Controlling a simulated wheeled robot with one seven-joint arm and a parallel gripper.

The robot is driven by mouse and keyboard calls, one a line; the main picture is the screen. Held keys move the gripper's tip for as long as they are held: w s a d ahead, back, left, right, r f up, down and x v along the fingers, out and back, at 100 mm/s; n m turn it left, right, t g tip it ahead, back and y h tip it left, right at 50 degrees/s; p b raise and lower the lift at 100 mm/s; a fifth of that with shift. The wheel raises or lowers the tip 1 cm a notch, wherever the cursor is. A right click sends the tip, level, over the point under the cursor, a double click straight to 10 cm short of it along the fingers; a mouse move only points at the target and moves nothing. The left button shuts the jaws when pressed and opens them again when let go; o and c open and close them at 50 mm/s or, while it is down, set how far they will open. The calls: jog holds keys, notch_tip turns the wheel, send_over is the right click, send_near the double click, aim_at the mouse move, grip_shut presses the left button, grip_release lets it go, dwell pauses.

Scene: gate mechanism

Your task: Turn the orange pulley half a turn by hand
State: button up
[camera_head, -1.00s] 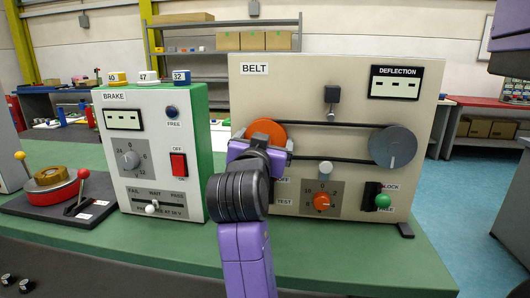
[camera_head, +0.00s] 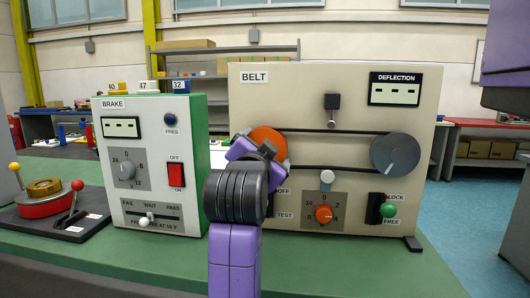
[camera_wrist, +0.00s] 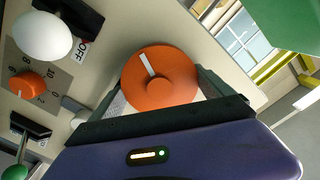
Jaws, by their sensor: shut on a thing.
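The orange pulley (camera_head: 268,138) is at the left of the BELT panel (camera_head: 300,90), partly hidden by my gripper in the head view. In the wrist view the pulley (camera_wrist: 160,80) faces me, with a white mark pointing up and left. My gripper (camera_wrist: 166,92) has one finger on each side of the pulley and is shut on its rim. In the head view my gripper (camera_head: 262,158) is tilted, sloping down to the right. A dark belt (camera_head: 330,131) runs right to the grey pulley (camera_head: 395,154), whose pale mark points down and slightly left.
Below the belt are a white knob (camera_head: 327,176), an orange dial (camera_head: 323,214) and a green lock knob (camera_head: 388,210). The BRAKE box (camera_head: 150,160) stands close on the left. The green bench (camera_head: 330,265) is clear in front of the panel.

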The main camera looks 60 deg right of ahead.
jog(key=shift+f, duration=0.15)
jog(key=o, duration=1.1)
jog(key=v, duration=0.7)
jog(key=shift+s+a, duration=0.15)
jog(key=shift+a, duration=0.2)
